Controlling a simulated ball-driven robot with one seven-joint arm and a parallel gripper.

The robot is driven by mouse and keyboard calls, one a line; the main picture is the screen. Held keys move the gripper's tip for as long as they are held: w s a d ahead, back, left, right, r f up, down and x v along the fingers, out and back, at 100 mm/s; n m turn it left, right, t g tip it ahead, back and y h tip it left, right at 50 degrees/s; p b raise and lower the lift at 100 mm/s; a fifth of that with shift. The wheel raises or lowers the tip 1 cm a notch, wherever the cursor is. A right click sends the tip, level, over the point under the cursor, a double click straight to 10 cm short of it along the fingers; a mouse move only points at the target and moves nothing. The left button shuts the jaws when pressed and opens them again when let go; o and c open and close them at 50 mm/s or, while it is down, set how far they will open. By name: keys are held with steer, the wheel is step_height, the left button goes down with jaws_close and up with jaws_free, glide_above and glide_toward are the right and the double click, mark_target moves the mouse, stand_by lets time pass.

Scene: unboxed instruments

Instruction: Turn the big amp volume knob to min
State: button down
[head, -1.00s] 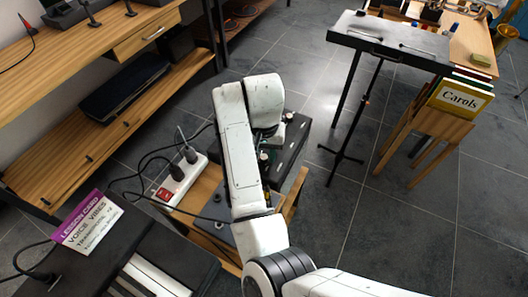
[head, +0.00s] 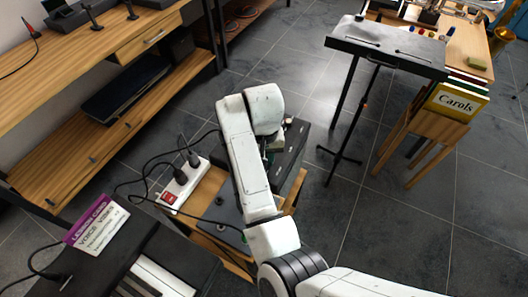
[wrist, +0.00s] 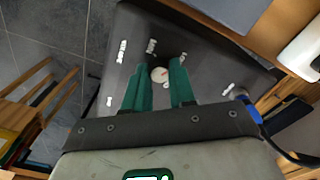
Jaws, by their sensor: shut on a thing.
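The amp (wrist: 205,45) is a dark box with a dark panel in the wrist view; part of it shows past my arm in the head view (head: 292,150). A round cream knob (wrist: 160,75) with a small red mark sits on its panel. My gripper (wrist: 159,68) has green fingers, one on each side of this knob, and is shut on it. Small white labels on the panel are too small to read.
A white power strip (head: 182,186) with plugs and black cables lies left of the amp. A keyboard (head: 160,275) with a lesson card (head: 97,224) is at the lower left.

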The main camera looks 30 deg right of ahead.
steer(key=n+p, duration=0.3)
steer(key=p, duration=0.1)
steer(key=shift+d+r+n, duration=0.1)
steer(key=shift+r+n, duration=0.2)
steer(key=shift+n, duration=0.1)
steer(key=n+p, duration=0.3)
steer(key=shift+n, duration=0.3)
steer(key=n+p, duration=0.3)
steer(key=n, duration=0.1)
steer(key=shift+f, duration=0.15)
steer(key=shift+f+n+p, duration=0.1)
steer(key=shift+n+p, duration=0.7)
steer(key=shift+n, duration=1.3)
steer(key=c, duration=0.9)
jaws_free()
steer(key=shift+c, duration=0.2)
step_height(320, 180, up, 11)
steer(key=shift+b, duration=0.35)
